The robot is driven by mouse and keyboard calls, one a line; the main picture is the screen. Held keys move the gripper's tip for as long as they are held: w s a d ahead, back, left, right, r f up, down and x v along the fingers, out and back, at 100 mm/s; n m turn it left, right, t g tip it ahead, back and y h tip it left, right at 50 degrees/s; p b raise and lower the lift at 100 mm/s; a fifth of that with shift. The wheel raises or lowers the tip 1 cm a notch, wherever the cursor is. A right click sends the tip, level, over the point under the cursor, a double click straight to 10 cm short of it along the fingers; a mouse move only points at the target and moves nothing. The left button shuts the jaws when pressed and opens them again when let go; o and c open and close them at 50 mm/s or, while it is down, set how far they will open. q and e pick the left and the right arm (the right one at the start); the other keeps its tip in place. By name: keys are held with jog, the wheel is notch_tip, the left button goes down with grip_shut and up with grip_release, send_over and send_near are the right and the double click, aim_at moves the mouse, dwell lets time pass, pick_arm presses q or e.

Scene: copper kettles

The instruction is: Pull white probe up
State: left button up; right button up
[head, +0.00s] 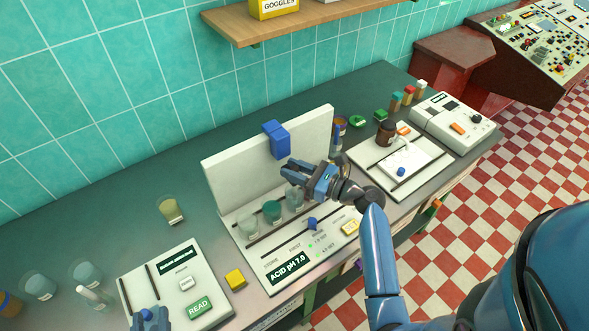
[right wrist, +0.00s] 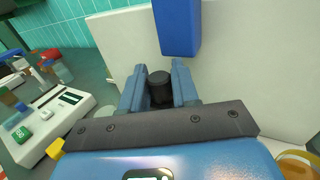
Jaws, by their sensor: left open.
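My right gripper (head: 290,172) is in front of the white back panel (head: 240,170) of the ACID PH station, just below a blue block (head: 277,138) on that panel. In the right wrist view, a dark cylinder (right wrist: 160,87) sits between its two fingers, under the blue block (right wrist: 178,25). I cannot tell if the fingers press on it. My left gripper (head: 150,318) is open at the bottom edge, over the left device.
Several beakers (head: 272,211) stand in the station below my right gripper. The left device (head: 185,275) has a green READ button. A yellow cube (head: 235,279) lies between the stations. A brown bottle (head: 385,134) stands to the right. A wooden shelf (head: 330,20) is above.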

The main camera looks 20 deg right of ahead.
grip_shut()
notch_tip(320, 180, up, 7)
jog(key=p, duration=0.8)
jog(key=shift+r, duration=0.2)
jog(key=shift+f, duration=0.1)
jog(key=shift+o, duration=2.3)
grip_release()
